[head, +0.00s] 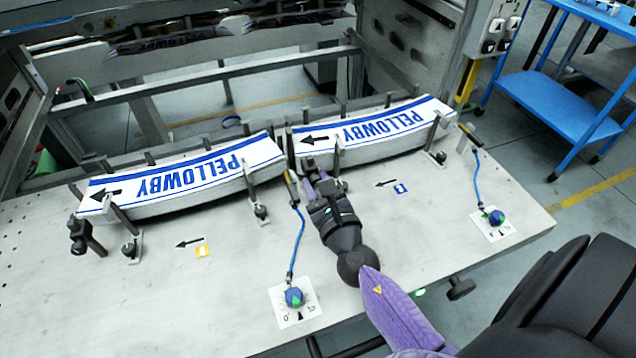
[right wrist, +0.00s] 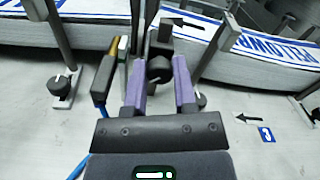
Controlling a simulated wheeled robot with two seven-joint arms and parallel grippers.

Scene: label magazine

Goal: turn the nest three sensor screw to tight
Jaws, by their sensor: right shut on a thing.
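My right gripper (head: 316,172) reaches in from the lower right to the gap between the two label stacks. In the right wrist view its two purple fingers (right wrist: 160,82) stand either side of a dark round screw knob (right wrist: 159,68) and are shut on it. A gold-and-black sensor (right wrist: 109,66) with a blue cable is just left of the fingers; it also shows in the head view (head: 290,186). In the head view the gripper hides the knob. My left gripper is not in view.
Left (head: 180,178) and right (head: 375,130) PELLOWBY label stacks lie behind upright posts. A blue-green dial (head: 293,297) is wired to the near sensor; another dial (head: 495,217) stands at right. Black knobs (head: 262,212) (head: 440,157) stand nearby. The table front is mostly clear.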

